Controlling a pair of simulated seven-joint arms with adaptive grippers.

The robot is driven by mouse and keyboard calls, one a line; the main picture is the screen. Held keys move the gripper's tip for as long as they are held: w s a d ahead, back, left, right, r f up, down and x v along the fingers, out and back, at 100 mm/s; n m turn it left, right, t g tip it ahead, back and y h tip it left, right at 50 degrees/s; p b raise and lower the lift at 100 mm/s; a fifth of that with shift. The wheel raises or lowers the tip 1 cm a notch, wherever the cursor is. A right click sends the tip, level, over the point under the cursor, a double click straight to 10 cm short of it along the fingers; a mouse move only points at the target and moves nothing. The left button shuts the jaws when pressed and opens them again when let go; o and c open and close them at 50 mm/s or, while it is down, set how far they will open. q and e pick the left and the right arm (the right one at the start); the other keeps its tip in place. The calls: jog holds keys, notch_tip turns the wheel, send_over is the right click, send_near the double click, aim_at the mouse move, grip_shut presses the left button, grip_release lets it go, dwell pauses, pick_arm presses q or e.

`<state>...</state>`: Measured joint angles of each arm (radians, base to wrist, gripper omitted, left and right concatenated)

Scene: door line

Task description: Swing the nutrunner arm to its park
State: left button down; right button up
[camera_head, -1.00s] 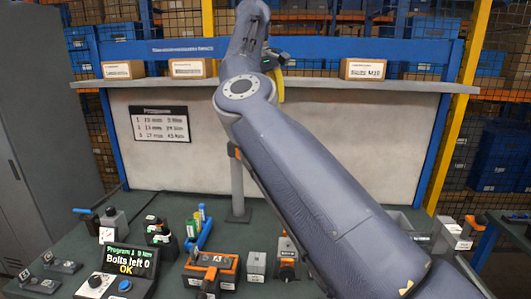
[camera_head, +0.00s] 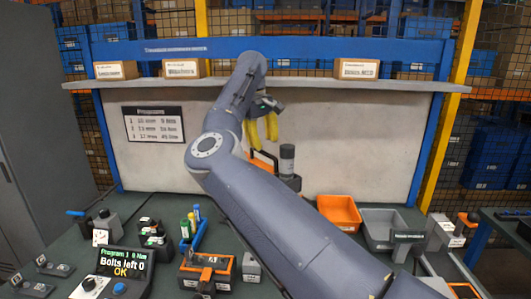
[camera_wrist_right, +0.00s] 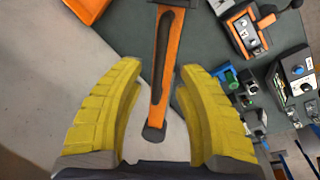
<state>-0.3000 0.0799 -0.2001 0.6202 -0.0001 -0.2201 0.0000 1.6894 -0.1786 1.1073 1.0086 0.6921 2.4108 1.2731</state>
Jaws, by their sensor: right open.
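My right gripper (camera_head: 262,130) is open, its yellow fingers pointing down in front of the pale back panel. Below it is an orange handle (camera_head: 262,158), which I take as part of the nutrunner arm, beside a dark grey upright cylinder (camera_head: 287,160). In the right wrist view the orange handle with its dark grip (camera_wrist_right: 163,60) shows between the spread yellow fingers (camera_wrist_right: 158,110), with gaps on both sides. Its depth relative to the fingertips is unclear. My right arm hides much of the nutrunner arm in the head view. My left gripper is not in view.
An orange bin (camera_head: 339,212) and a grey bin (camera_head: 385,229) stand right of my arm. A display (camera_head: 123,264) reads "Bolts left 0 OK". An orange-and-black tool station (camera_head: 207,271) is at the front. A shelf (camera_head: 300,84) with boxes crosses the back.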

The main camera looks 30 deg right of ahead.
jog(key=shift+d+f, duration=0.2)
jog(key=shift+f, duration=0.85)
jog(key=shift+d+f, duration=0.2)
jog(key=shift+f, duration=0.8)
grip_shut()
